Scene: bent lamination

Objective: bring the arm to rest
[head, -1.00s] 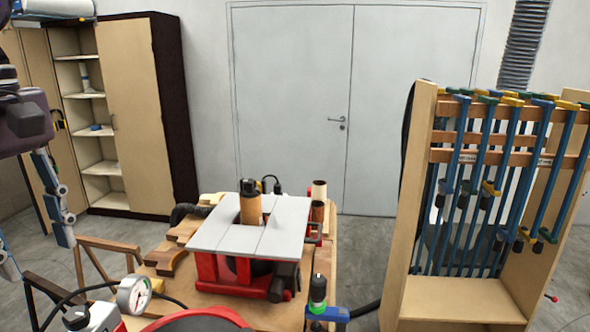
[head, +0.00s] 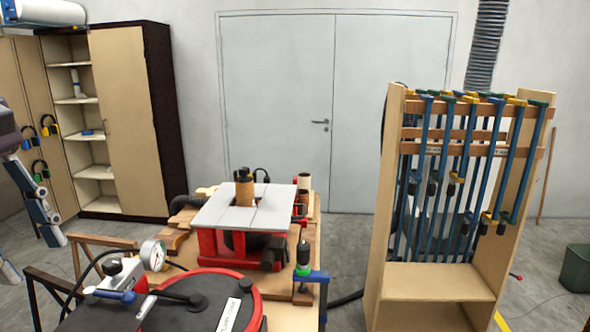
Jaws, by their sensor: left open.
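My left gripper (head: 33,254) hangs at the left edge of the head view, partly cut off by the frame. Its grey-blue jointed fingers point down, spread apart, with nothing between them. Its dark wrist shows just above, and part of a white arm link shows in the top left corner. The gripper appears in front of the cabinet and floor, left of the workbench, and seems to touch nothing. My right gripper is not in view.
A round black-and-red vessel (head: 198,304) with a pressure gauge (head: 153,256) stands at the bench's near end. Behind it is a red-based machine with a grey top (head: 243,208). A clamp rack (head: 430,281) stands right, an open cabinet (head: 130,115) back left. Floor shows between bench and rack.

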